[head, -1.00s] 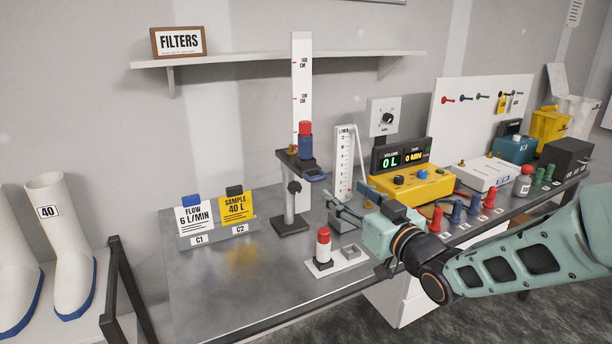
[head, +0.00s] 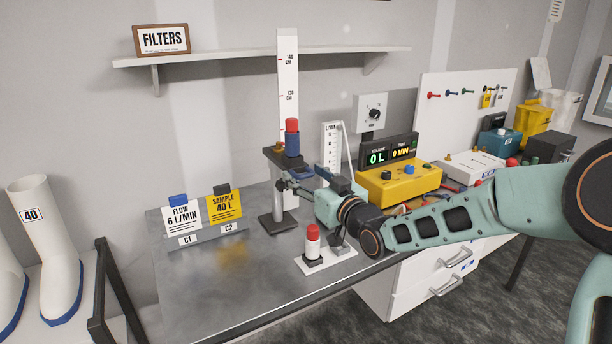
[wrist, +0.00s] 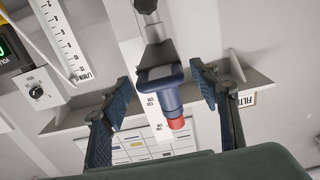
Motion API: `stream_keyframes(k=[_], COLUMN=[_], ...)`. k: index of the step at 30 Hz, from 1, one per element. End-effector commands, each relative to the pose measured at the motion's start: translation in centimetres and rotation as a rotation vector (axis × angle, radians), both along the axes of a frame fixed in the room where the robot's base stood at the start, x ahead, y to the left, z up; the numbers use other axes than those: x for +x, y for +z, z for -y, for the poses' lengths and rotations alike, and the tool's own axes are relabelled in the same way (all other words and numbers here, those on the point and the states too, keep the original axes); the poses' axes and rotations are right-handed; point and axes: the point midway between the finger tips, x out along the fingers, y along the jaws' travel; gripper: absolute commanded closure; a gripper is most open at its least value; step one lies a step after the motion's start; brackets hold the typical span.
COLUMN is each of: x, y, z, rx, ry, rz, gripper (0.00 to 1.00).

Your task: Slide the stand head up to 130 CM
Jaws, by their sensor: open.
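The stand head (head: 272,156) sits on a grey post with a dark base (head: 280,222) and carries a blue cylinder with a red cap (head: 292,138). A white scale (head: 288,75) rises behind it, with red marks labelled 140 CM and what looks like 120 CM; the head is below the lower mark. My gripper (head: 289,188) is open beside the post, just below the head. In the wrist view, its fingers (wrist: 160,95) stand apart on both sides of the blue part (wrist: 160,75) and its red cap (wrist: 176,124); contact is not visible.
A red-capped white bottle (head: 312,242) stands on a small plate below my arm. A flow gauge (head: 331,150) and yellow meter box (head: 398,187) are to the right. Cards (head: 182,216) stand left. A shelf (head: 220,58) runs behind. The front left bench is clear.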

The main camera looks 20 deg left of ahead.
Motion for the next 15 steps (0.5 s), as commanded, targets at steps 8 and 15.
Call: stream_keyframes(k=[8,15], x=[0.03,0.02], y=[0.00,0.00], z=[-0.02,-0.01], rx=[0.000,0.000], ry=[0.000,0.000], rz=[0.000,0.000], gripper=[0.48,0.75])
